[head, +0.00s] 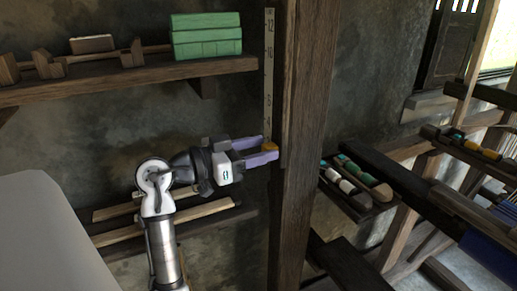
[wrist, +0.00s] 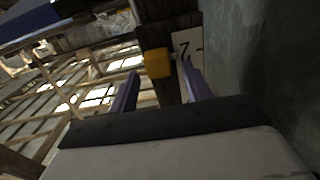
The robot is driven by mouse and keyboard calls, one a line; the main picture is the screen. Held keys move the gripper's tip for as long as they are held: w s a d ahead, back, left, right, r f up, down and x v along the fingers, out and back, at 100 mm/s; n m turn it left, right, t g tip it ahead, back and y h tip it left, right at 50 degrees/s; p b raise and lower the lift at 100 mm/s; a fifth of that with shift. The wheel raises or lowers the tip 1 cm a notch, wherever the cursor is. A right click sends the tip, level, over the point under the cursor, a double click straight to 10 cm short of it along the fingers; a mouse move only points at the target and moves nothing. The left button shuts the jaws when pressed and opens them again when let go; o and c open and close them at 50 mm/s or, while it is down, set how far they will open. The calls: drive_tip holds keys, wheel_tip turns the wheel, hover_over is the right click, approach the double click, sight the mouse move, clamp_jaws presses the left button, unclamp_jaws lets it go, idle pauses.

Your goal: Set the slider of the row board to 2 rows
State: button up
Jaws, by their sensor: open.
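The row board (head: 268,70) is a narrow pale upright strip with dark numbers, fixed beside the wooden post. Its upper numbers, such as 12 and 10, show in the head view. The slider (head: 270,147) is a small orange-yellow block low on the board, below the 4. My gripper (head: 265,149) is open, its two purple fingers reaching the slider from the left. In the wrist view the slider (wrist: 158,62) lies between the lines of the open fingers (wrist: 160,88), at or just beyond their tips. A dark numeral shows beside it on the board (wrist: 188,45); I cannot read it surely.
The thick wooden post (head: 305,130) stands just right of the board. A shelf (head: 130,80) with green boxes (head: 206,36) is above my arm, and lower wooden slats (head: 160,222) are beneath. A tray of bobbins (head: 352,190) and loom beams (head: 420,185) lie to the right.

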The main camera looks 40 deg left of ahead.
drive_tip(key=b+v, duration=0.2)
drive_tip(key=v, duration=1.1)
drive_tip(key=shift+s, duration=0.3)
drive_tip(key=shift+a+f, duration=0.1)
drive_tip(key=shift+a, duration=0.05)
